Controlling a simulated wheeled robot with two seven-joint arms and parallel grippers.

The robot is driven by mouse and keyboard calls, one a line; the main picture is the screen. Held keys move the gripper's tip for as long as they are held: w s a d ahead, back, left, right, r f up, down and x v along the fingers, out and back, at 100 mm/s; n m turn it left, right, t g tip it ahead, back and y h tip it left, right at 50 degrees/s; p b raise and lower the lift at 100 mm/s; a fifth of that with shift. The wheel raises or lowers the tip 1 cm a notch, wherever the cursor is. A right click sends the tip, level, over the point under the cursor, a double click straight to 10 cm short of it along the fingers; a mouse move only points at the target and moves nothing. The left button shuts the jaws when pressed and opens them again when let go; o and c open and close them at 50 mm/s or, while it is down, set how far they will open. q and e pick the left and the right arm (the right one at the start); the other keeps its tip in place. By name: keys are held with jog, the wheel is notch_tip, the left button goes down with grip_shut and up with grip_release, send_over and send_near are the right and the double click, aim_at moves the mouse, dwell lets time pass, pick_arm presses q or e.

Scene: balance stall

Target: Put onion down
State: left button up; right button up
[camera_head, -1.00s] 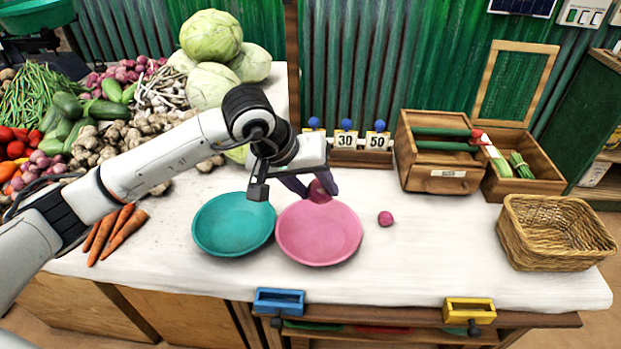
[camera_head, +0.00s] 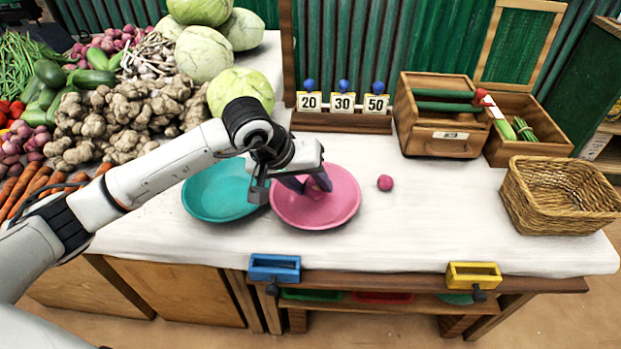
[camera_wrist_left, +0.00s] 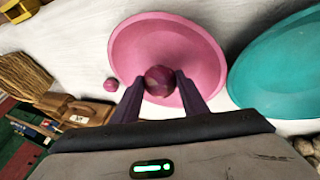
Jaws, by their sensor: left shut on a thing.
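The onion (camera_wrist_left: 159,81) is small, round and purple-red. In the left wrist view it sits between the two fingertips of my left gripper (camera_wrist_left: 160,88), which is shut on it. In the head view my left gripper (camera_head: 308,186) is over the pink bowl (camera_head: 340,207), and the onion (camera_head: 314,191) is partly hidden by the fingers. The pink bowl also shows behind the onion in the left wrist view (camera_wrist_left: 205,52). I cannot tell whether the onion touches the bowl. My right gripper is not in view.
A teal bowl (camera_head: 212,196) stands left of the pink one. Another small onion (camera_head: 385,183) lies on the white table to the right. A wicker basket (camera_head: 560,200) stands far right, with clear table between. Number cards (camera_head: 343,103) and a wooden box (camera_head: 440,125) stand behind.

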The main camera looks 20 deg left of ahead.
aim_at(310, 186)
pick_arm(q)
jog(key=shift+f, duration=0.3)
jog(key=o, duration=1.2)
notch_tip(310, 186, up, 7)
jog(key=p, duration=0.3)
